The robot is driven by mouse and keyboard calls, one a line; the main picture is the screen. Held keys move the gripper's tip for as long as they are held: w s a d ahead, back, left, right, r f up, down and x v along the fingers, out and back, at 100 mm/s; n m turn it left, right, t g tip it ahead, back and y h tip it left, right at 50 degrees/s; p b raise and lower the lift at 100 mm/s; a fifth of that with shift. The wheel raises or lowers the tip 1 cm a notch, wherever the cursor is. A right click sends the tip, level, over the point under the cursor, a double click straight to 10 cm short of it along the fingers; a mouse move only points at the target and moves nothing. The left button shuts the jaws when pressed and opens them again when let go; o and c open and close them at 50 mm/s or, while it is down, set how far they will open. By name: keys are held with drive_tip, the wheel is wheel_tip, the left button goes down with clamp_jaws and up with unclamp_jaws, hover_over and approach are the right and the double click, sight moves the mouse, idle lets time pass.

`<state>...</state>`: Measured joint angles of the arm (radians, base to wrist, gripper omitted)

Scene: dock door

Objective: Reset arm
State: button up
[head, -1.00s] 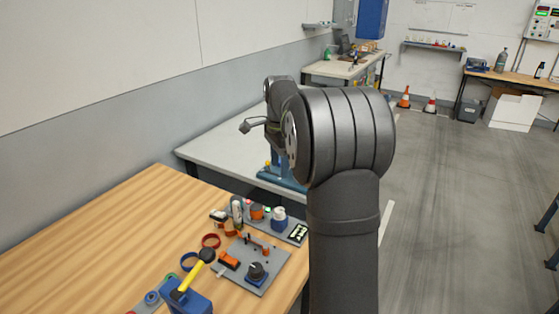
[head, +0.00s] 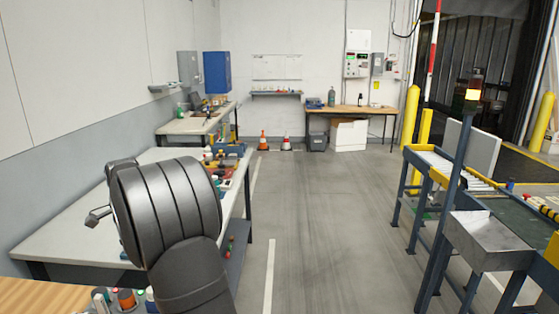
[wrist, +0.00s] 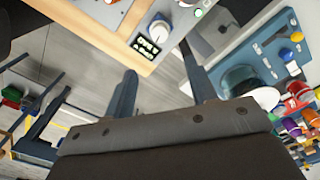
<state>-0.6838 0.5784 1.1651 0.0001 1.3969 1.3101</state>
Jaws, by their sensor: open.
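My arm (head: 170,205) stands at the left in the head view, its dark grey joint in front of the white-topped table. In the wrist view my gripper (wrist: 160,75) is open, its two fingers apart with nothing between them. Past the fingers, the wrist view shows the edge of a wooden table with a grey panel (wrist: 138,18) that carries a white-topped knob (wrist: 159,32). My gripper does not show clearly in the head view, where the arm's joint covers much of that area.
The white-topped table (head: 60,215) holds several tools at its far end. A roller conveyor (head: 440,165) and a grey metal box (head: 488,240) stand at the right. Two traffic cones (head: 263,141) stand at the back. The floor (head: 325,215) in the middle is clear.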

wheel_tip(320, 180, down, 14)
drive_tip(key=shift+r, duration=0.1)
idle(0.5)
wheel_tip(320, 180, up, 18)
wheel_tip(320, 180, down, 18)
drive_tip(key=shift+r, duration=0.2)
drive_tip(key=shift+f, duration=0.35)
drive_tip(key=n, duration=0.3)
drive_tip(key=shift+r+n, duration=0.1)
drive_tip(key=shift+n, duration=0.2)
drive_tip(key=n, duration=0.4)
drive_tip(key=shift+n, duration=0.4)
drive_tip(key=n, duration=0.3)
drive_tip(key=shift+n, duration=2.4)
